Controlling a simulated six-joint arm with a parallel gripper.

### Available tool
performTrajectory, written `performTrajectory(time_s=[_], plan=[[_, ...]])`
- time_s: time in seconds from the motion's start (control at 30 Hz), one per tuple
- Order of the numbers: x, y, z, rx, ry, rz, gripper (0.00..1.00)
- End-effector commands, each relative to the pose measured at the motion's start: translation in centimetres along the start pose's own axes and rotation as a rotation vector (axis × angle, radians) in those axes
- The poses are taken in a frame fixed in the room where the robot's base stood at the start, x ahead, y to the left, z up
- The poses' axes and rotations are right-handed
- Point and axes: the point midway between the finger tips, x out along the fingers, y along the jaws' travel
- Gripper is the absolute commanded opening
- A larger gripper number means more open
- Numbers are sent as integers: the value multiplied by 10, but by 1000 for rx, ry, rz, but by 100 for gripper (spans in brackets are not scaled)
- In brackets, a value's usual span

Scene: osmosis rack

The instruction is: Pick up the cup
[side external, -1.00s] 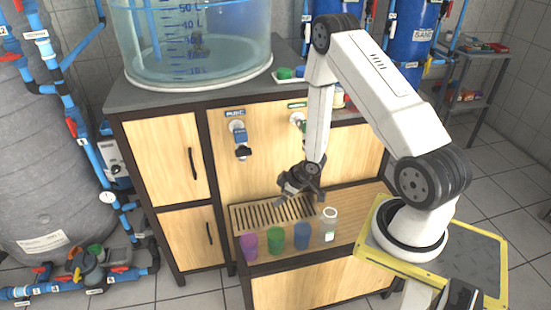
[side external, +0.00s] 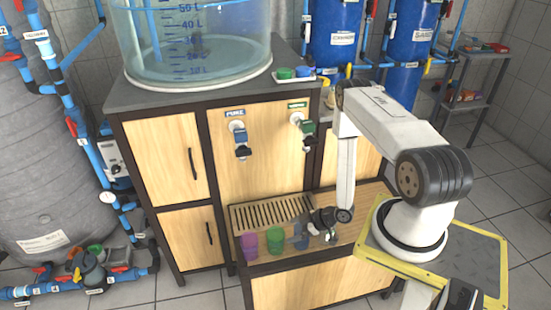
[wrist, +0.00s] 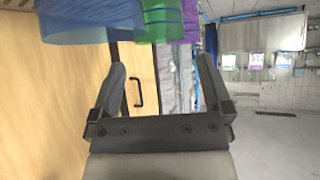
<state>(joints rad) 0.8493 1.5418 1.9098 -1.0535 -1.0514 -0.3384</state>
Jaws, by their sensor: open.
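A purple cup (side external: 249,245), a green cup (side external: 275,240) and a blue cup (side external: 302,237) stand upright in a row on the low shelf. A white cup (side external: 330,237) at the right end is mostly hidden by my gripper. My gripper (side external: 312,228) is low over the right end of the row, beside the blue cup, and looks empty. In the wrist view my gripper (wrist: 160,65) has its two fingers spread apart. The blue cup (wrist: 75,25), green cup (wrist: 163,22) and purple cup (wrist: 190,14) show at the top, beyond the fingertips. Contact cannot be told.
A slotted drip tray (side external: 270,212) lies behind the cups. The wooden cabinet (side external: 265,165) rises behind it, with a blue PURE tap (side external: 239,137) and a green tap (side external: 304,127). A large clear tank (side external: 190,40) stands on top. The shelf right of my gripper is clear.

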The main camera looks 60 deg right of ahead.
Motion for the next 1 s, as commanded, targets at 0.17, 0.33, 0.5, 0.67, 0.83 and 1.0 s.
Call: performTrajectory(time_s=[0.17, 0.33, 0.5, 0.67, 0.83, 1.0], plan=[[8, 0, 0, -4, -1, -2, 100], [20, 0, 0, -2, -2, -2, 100], [26, 0, 0, -1, -2, -1, 100], [27, 0, 0, -1, -2, 0, 100], [36, 0, 0, -2, -2, -2, 100], [54, 0, 0, -4, -2, -3, 100]])
